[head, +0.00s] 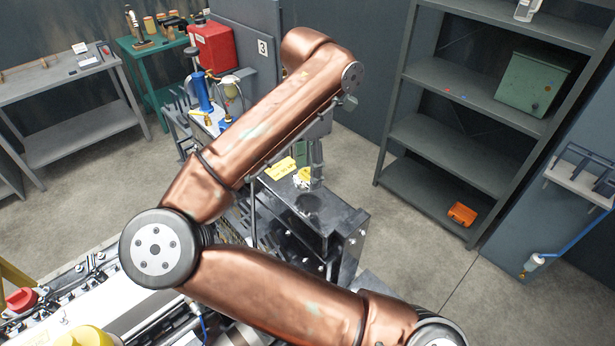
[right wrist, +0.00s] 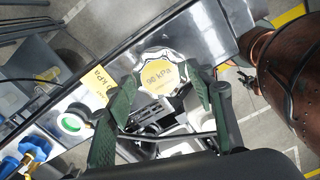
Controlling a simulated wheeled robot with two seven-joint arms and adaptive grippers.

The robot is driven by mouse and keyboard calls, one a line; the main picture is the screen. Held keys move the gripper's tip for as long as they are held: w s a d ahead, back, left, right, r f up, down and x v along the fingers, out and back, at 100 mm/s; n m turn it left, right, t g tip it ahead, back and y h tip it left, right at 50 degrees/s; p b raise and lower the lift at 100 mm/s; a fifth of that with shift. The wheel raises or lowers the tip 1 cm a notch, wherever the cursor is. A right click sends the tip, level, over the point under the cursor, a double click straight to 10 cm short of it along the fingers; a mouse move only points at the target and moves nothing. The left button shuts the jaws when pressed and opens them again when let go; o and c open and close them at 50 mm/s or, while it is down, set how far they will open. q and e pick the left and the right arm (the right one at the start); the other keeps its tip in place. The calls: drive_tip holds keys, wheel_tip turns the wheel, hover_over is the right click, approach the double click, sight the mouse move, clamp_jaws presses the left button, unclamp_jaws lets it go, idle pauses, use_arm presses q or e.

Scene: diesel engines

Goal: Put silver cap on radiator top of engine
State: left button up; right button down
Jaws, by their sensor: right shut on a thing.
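My right gripper (right wrist: 168,88) is shut on the silver cap (right wrist: 144,72), a round metal disc with a yellow 90 kPa label. The cap sits between the green fingertips. In the head view my right gripper (head: 316,178) points down over the radiator top (head: 345,218), a dark flat surface at the end of the engine. The cap (head: 302,179) shows there beside the fingers. In the right wrist view a yellow kPa label (right wrist: 97,84) and a round pale-rimmed opening with green inside (right wrist: 73,122) lie left of the cap, apart from it. My left gripper is not in view.
The engine (head: 60,325) lies at the lower left, partly hidden by my right arm. A grey shelf unit (head: 455,135) stands at the right with a green box (head: 533,82) and an orange case (head: 462,214). Open floor lies between shelf and radiator.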

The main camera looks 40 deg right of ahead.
sight(308, 173)
drive_tip(key=shift+w+d+f, duration=0.1)
drive_tip(key=shift+w+f, duration=0.1)
drive_tip(key=shift+f, duration=1.6)
drive_tip(key=shift+f, duration=0.2)
drive_tip(key=c, duration=0.9)
unclamp_jaws()
wheel_tip(308, 173, up, 12)
drive_tip(key=shift+r+p, duration=0.2)
drive_tip(key=shift+p, duration=0.2)
